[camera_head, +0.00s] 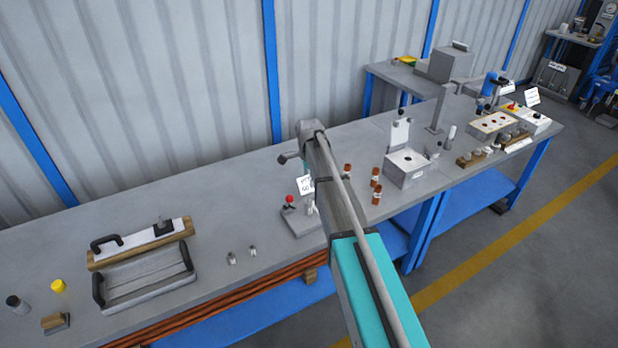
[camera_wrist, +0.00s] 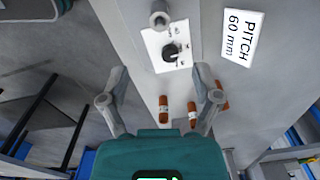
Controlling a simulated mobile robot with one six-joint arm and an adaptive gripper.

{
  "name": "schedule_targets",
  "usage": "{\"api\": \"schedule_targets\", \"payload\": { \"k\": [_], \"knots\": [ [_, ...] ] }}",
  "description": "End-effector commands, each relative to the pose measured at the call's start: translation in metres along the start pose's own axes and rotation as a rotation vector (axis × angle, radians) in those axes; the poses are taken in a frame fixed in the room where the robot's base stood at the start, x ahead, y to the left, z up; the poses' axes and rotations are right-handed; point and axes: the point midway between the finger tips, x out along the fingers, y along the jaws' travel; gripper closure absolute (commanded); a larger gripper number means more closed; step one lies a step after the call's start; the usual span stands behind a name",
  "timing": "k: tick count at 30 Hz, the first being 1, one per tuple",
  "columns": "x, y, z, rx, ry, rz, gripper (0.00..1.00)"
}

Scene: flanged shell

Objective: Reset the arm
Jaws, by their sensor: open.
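My arm (camera_head: 345,200) reaches out from the bottom of the head view over the bench, and its far end hides most of my gripper there. In the wrist view my gripper (camera_wrist: 158,97) is open, its two grey fingers spread wide with nothing held between them. Beyond the fingers lies a pale panel with a black knob (camera_wrist: 170,52) and a grey round post (camera_wrist: 158,18). A white sign reading "PITCH 60 mm" (camera_wrist: 240,37) is to their right. I cannot tell the exact height of the fingers above the bench.
A red-knobbed fixture (camera_head: 301,220) is close left. A handled tray (camera_head: 145,280) sits farther left. Bare bench (camera_head: 235,205) lies between.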

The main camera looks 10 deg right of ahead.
Motion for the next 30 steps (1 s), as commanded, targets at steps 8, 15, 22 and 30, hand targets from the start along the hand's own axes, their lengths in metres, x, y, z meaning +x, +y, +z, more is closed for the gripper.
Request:
{"api": "schedule_targets", "payload": {
  "k": [8, 15, 22, 30],
  "knots": [
    [0.000, 0.000, 0.000, 0.000, 0.000, 0.000, 0.19],
    [0.000, 0.000, 0.000, 0.000, 0.000, 0.000, 0.19],
    [0.000, 0.004, 0.000, -0.013, 0.000, 0.000, 0.19],
    [0.000, 0.044, 0.005, -0.185, 0.000, 0.000, 0.19]
  ]
}}
